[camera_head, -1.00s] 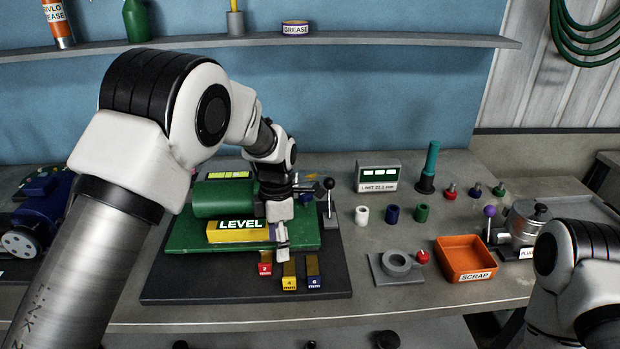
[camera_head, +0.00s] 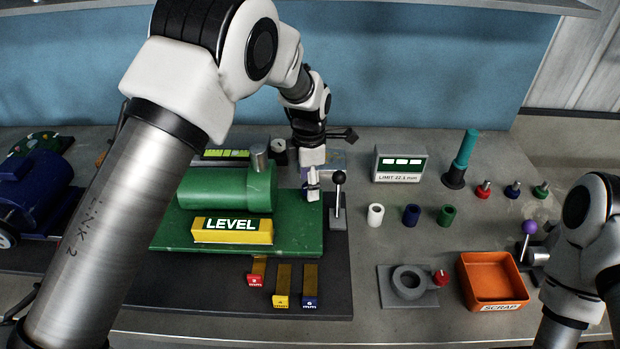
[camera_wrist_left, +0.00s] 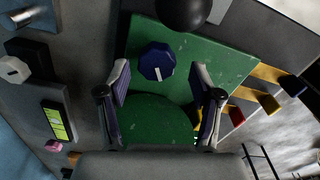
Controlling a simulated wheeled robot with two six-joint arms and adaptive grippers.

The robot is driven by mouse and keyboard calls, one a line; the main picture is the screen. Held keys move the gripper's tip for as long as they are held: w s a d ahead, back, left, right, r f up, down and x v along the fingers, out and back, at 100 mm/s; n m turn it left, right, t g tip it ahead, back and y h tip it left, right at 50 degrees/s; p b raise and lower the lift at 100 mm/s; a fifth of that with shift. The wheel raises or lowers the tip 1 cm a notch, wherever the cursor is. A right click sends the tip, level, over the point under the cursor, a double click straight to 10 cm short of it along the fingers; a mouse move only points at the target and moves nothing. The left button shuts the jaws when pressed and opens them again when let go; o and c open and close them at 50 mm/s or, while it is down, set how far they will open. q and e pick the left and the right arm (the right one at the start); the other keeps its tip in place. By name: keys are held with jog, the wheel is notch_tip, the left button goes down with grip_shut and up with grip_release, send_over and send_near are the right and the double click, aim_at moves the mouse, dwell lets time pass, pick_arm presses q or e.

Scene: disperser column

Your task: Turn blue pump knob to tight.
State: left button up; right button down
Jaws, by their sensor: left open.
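The blue pump knob (camera_wrist_left: 157,62) is a faceted dial with a white pointer line. It sits on the green pump base (camera_wrist_left: 215,52) in the left wrist view. My left gripper (camera_wrist_left: 160,80) is open, with one finger on each side of the knob and visible gaps between. In the head view my left gripper (camera_head: 313,188) points down over the right end of the green base (camera_head: 290,238), and it mostly hides the knob. The green pump cylinder (camera_head: 215,190) lies left of it.
A black-ball lever (camera_head: 339,180) stands close right of my left gripper. The yellow LEVEL block (camera_head: 232,236) lies in front of the cylinder. Several colored tabs (camera_head: 282,301) line the front. A LIMIT display (camera_head: 400,165) and orange SCRAP bin (camera_head: 490,280) are to the right.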

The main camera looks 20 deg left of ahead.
pick_arm(q)
jog(key=shift+w+f, duration=0.45)
jog(key=shift+f, duration=0.3)
jog(key=shift+s+r, duration=0.2)
jog(key=shift+s, duration=0.05)
jog(key=shift+c, duration=0.6)
jog(key=shift+s+r, duration=0.1)
jog(key=shift+s, duration=0.05)
jog(key=c, duration=1)
pick_arm(e)
jog(key=shift+w+r, duration=0.1)
jog(key=shift+w, duration=0.05)
